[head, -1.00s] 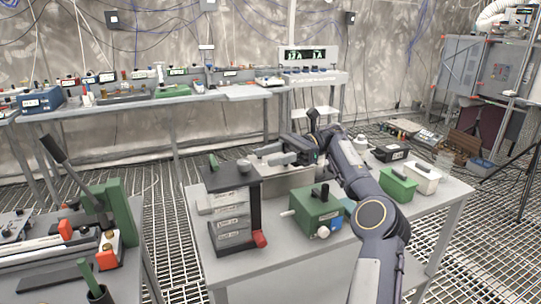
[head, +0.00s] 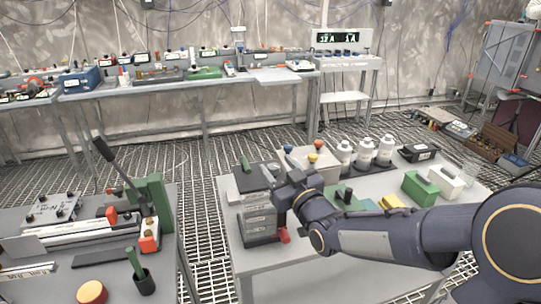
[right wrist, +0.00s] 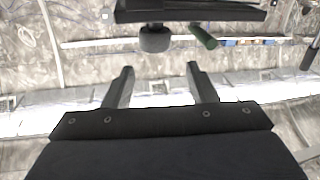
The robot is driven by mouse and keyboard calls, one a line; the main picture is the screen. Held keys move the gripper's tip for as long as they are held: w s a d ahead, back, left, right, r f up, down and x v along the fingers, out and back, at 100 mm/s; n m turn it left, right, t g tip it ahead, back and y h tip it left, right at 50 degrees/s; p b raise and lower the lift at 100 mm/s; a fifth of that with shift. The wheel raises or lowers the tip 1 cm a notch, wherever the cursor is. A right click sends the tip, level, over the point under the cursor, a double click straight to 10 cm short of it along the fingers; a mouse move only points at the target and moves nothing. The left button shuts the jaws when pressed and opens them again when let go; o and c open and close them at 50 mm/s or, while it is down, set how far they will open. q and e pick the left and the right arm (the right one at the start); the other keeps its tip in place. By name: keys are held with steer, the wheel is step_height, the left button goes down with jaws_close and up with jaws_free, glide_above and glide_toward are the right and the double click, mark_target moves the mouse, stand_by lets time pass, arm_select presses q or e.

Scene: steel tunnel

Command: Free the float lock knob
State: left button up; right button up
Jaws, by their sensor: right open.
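A dark tower (head: 245,188) with labelled grey blocks stands on the near table. A grey round knob (right wrist: 155,39) and a green peg (right wrist: 203,36) show on its dark top plate in the right wrist view, which looks upside down. A red knob (head: 284,236) sits low at the tower's right corner. I cannot tell which knob is the float lock. My right gripper (right wrist: 162,82) is open and empty, close to the tower's upper right side and apart from the grey knob. My left gripper is out of view.
Behind my right arm are a box with coloured knobs (head: 318,163), several white bottles (head: 364,153), a green block (head: 419,187) and a white block (head: 446,181). A bench with a lever press (head: 150,205) stands left, across a grated floor gap.

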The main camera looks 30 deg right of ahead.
mark_target(271, 164)
steer(key=shift+s+d+f+m+g+h, duration=0.15)
steer(key=shift+s+f+m+g, duration=0.1)
steer(key=shift+s+f+m, duration=0.25)
steer(key=shift+s+f+m+g+h, duration=0.15)
steer(key=shift+s+f+m+g, duration=0.1)
steer(key=shift+f+m, duration=0.3)
steer(key=w, duration=0.2)
steer(key=w+p, duration=0.1)
steer(key=w, duration=0.4)
steer(key=shift+w+d+f, duration=0.1)
steer(key=shift+w+d, duration=0.15)
steer(key=shift+d, duration=0.05)
